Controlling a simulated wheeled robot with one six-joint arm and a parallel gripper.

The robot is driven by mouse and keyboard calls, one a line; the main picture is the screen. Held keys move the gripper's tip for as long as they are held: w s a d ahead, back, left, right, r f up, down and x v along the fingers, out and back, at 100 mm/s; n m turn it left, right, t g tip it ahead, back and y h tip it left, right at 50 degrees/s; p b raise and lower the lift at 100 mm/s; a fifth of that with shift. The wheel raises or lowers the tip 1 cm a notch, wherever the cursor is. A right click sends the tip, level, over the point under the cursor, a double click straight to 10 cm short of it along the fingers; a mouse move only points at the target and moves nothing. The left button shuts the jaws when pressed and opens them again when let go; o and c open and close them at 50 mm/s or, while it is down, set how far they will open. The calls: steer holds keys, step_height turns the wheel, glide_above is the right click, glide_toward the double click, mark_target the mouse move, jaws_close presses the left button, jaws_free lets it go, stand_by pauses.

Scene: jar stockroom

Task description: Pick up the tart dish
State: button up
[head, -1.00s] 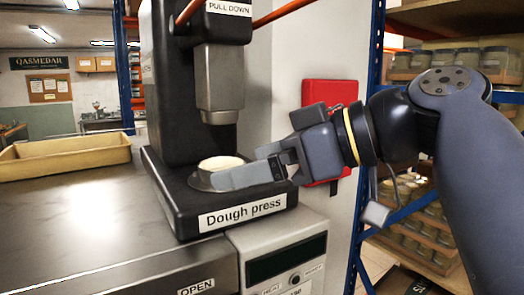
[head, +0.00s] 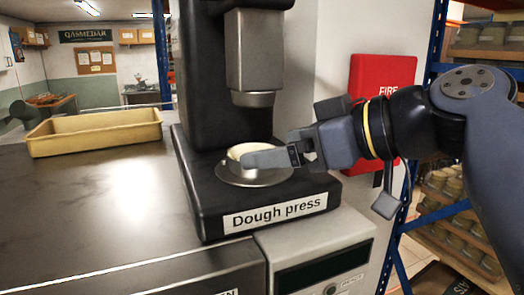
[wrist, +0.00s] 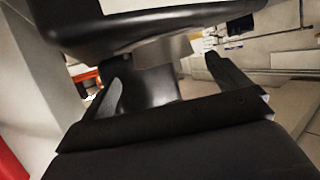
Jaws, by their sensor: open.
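The tart dish (head: 247,147) is small, round and cream coloured. It sits on the round metal plate (head: 228,177) of the dough press (head: 205,205), under the press's metal ram. My gripper (head: 255,159) reaches in from the right at about the dish's height. Its near finger covers the lower front of the dish in the head view, so I cannot tell whether it touches. In the wrist view, my gripper (wrist: 168,88) has its two fingers wide apart, with the dark press between them; I cannot make out the dish there.
The metal ram (head: 253,60) hangs close above the dish, and the black press column stands behind it. A yellow tray (head: 95,136) lies on the metal counter (head: 90,215) at left. A red fire box (head: 385,75) is on the wall behind my arm.

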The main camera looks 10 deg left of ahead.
mark_target(236, 154)
steer(key=x, duration=0.1)
steer(key=p+x, duration=0.2)
steer(key=x, duration=0.1)
steer(key=shift+s+a, duration=0.25)
steer(key=shift+w+a+f, duration=0.2)
steer(key=shift+a, duration=0.15)
steer(key=shift+c, duration=0.2)
steer(key=c, duration=1)
